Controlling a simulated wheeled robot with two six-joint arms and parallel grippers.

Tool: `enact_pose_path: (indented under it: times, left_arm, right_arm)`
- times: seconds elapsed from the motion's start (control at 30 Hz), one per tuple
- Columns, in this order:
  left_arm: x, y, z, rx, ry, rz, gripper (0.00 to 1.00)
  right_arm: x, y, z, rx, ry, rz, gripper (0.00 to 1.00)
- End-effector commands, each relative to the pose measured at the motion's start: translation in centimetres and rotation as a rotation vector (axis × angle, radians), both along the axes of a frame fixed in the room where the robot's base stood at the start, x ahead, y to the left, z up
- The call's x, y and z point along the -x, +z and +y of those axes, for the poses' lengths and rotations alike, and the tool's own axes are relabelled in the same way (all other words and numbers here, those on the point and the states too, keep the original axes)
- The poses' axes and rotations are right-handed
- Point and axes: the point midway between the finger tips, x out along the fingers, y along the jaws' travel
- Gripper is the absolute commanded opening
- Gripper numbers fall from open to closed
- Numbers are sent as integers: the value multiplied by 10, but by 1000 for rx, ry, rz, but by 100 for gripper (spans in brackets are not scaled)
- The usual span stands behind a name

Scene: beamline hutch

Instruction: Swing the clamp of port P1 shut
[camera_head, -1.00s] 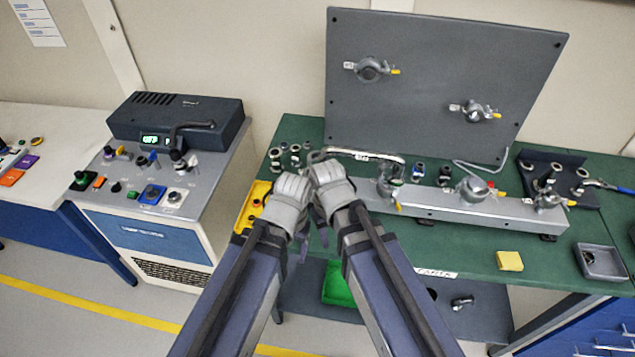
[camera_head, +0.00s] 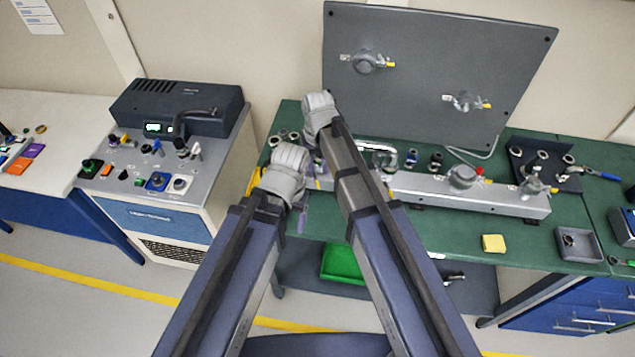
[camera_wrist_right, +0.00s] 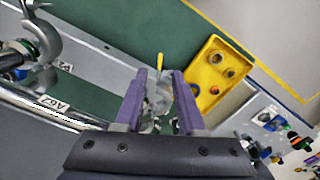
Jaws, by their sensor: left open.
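My right gripper (camera_wrist_right: 159,105) has its purple fingers apart, with a grey clamp (camera_wrist_right: 157,92) with a yellow lever showing between or just beyond them. I cannot tell whether they touch it or whether its port is P1. In the head view my right gripper (camera_head: 316,166) is above the left end of the grey manifold (camera_head: 428,186), and my arm hides that end. My left gripper (camera_head: 301,203) is open, lower and nearer, at the bench's front left; its fingertips are partly hidden. Clamped ports show further right, a middle one (camera_head: 462,177) and a right one (camera_head: 532,187). No P1 label is readable.
An upright dark panel (camera_head: 430,45) with two clamped ports stands behind the manifold. A yellow tray (camera_wrist_right: 218,78) lies beside the right gripper. A metal tube (camera_wrist_right: 45,106) crosses the wrist view's left. A yellow sponge (camera_head: 493,243) lies on clear green bench at front right.

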Motion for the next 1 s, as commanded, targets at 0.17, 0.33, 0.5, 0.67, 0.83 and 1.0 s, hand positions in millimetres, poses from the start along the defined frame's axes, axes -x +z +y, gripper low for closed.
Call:
enact_pose_path:
  times: [0.17, 0.33, 0.5, 0.67, 0.83, 1.0]
  left_arm:
    - [0, -31, 0, -1, -4, 0, 75]
    - [0, -50, 0, -2, -9, 0, 75]
    - [0, -56, 0, -2, -12, 1, 75]
    - [0, -54, 0, -2, -12, 1, 75]
    - [0, -54, 0, -2, -12, 1, 75]
    - [0, -54, 0, -2, -12, 1, 75]
  right_arm:
    - [0, -31, 0, 0, 0, 0, 39]
    - [0, -50, 0, 0, 0, 0, 39]
    - [0, -56, 0, 0, 0, 0, 39]
    - [0, -54, 0, 0, 0, 0, 39]
    - [0, -54, 0, 0, 0, 0, 29]
    - [0, -54, 0, 0, 0, 0, 10]
